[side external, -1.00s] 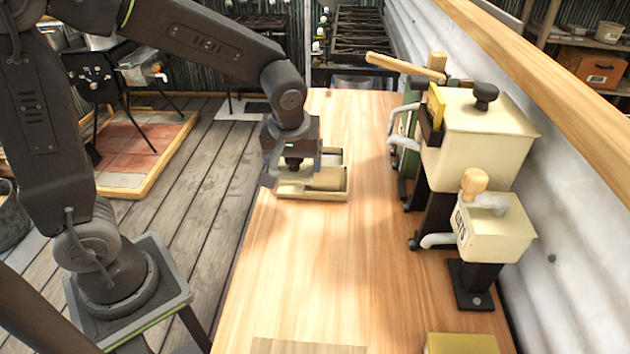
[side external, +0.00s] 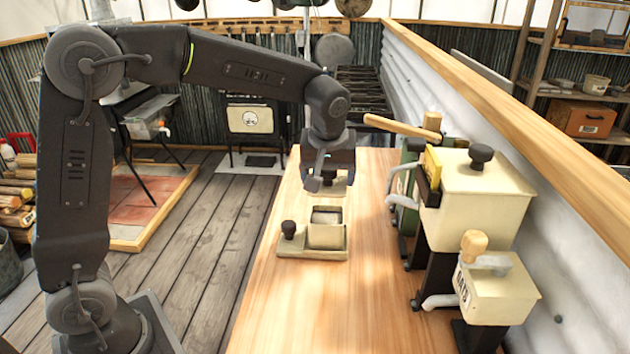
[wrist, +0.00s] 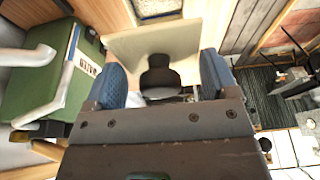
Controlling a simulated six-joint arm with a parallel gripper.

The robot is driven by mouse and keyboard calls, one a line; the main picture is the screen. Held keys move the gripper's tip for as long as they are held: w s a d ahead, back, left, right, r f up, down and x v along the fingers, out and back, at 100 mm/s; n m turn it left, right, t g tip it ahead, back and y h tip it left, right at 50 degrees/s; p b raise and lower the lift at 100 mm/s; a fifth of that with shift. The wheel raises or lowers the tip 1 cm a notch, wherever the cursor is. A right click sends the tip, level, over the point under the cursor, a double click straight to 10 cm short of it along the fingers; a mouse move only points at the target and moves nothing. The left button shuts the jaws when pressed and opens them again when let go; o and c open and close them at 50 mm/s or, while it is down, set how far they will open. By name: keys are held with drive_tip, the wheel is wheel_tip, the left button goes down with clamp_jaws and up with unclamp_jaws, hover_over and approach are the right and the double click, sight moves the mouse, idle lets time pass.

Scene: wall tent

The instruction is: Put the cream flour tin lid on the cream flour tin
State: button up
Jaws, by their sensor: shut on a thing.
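In the side view my gripper (side external: 329,180) is above the far part of the wooden table, shut on the dark knob of the cream lid (side external: 341,189). In the wrist view the cream lid (wrist: 183,38) is a pale square plate, its black round knob between my blue fingertips (wrist: 160,80). The lid is off the table, above and slightly beyond the cream tin (side external: 327,237). The tin is box-shaped and open at the top, standing in a shallow cream tray (side external: 312,255). My gripper hides part of the lid in the side view.
A black knob (side external: 289,229) stands at the tray's left end. The near table is clear.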

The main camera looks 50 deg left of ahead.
sight(327, 189)
drive_tip(key=shift+f, duration=0.1)
drive_tip(key=shift+f, duration=2.6)
drive_tip(key=shift+f, duration=0.75)
idle(0.8)
drive_tip(key=o, duration=0.8)
drive_tip(key=shift+r, duration=0.1)
